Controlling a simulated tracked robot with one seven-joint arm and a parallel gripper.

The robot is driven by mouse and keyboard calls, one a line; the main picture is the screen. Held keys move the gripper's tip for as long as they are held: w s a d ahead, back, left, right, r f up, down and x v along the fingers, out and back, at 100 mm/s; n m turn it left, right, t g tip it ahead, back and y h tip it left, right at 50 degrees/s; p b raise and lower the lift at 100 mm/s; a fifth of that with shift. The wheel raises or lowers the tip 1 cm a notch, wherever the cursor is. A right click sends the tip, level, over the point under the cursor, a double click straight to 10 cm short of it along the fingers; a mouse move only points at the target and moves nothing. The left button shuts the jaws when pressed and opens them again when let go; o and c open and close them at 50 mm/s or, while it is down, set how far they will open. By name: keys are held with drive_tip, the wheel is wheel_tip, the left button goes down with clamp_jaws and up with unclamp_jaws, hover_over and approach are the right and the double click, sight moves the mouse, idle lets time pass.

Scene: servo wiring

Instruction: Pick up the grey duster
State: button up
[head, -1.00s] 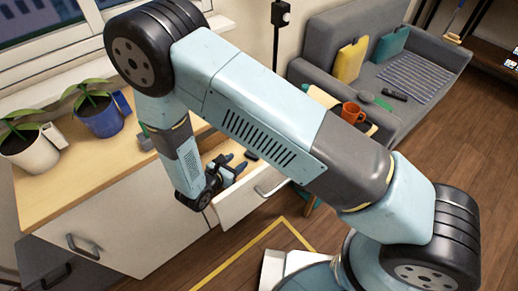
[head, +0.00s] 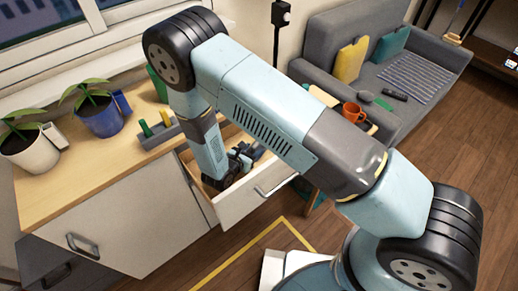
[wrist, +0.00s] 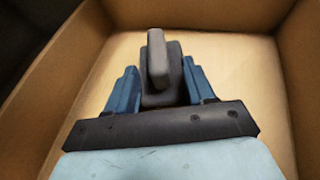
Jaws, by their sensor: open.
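The grey duster (wrist: 158,75) lies inside the open drawer. In the wrist view it has a wide grey body with a narrower raised grey part on top. My gripper (wrist: 160,92) is open, with one blue finger on the left of the duster and one on the right. I cannot tell whether the fingers touch it. In the head view my gripper (head: 240,160) is down in the drawer (head: 233,204), and I cannot make out the duster there.
The drawer's wooden walls (wrist: 55,92) stand close around my gripper. On the counter (head: 75,185) are a grey caddy (head: 158,138) with green and yellow items and two potted plants (head: 98,112). A sofa (head: 335,50) and an orange mug (head: 353,112) are to the right.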

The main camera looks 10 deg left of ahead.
drive_tip(key=shift+w, duration=0.1)
drive_tip(key=shift+c, duration=0.4)
clamp_jaws()
drive_tip(key=shift+r, duration=0.1)
